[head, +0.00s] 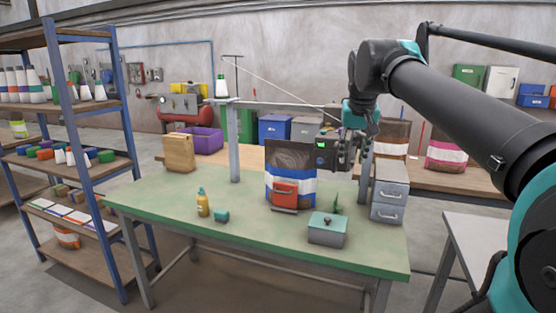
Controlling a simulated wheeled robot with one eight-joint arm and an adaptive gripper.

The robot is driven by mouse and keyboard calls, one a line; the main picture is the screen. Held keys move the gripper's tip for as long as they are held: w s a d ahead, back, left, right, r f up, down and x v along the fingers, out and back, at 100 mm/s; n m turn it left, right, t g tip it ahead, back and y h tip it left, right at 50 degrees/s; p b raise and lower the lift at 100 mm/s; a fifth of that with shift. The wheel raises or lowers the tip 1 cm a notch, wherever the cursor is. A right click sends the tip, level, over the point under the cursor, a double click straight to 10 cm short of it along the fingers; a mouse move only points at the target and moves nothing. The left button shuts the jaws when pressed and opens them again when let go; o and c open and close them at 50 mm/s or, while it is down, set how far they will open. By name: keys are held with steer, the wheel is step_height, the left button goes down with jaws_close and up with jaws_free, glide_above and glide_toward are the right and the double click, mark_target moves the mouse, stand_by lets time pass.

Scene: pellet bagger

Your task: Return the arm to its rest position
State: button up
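My arm reaches in from the right side of the head view, over the green workbench (235,262). My gripper (344,162) hangs above the right part of the bench, with its dark fingers pointing down. It is small in view, and I cannot tell whether its fingers are open or shut. No object clearly shows between them. A pellet bag (291,158), dark, white and blue, stands upright behind and left of the gripper in the picture.
A grey drawer unit (390,193) stands at the bench's right end. A teal-lidded box (327,229), a yellow bottle (203,203) and a small teal item (221,215) stand on the bench. A blue-framed shelf (84,155) is at left. The bench's front left is clear.

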step_height(320, 180, down, 21)
steer(key=s, duration=0.2)
steer(key=s+f, duration=0.5)
steer(key=f, duration=0.3)
steer(key=s+a+f+n, duration=0.1)
steer(key=s+f, duration=0.5)
steer(key=f, duration=0.2)
steer(key=shift+s+a+f+n+y, duration=0.15)
steer(key=shift+f+n+y, duration=0.15)
steer(key=shift+f, duration=0.05)
stand_by(0.5)
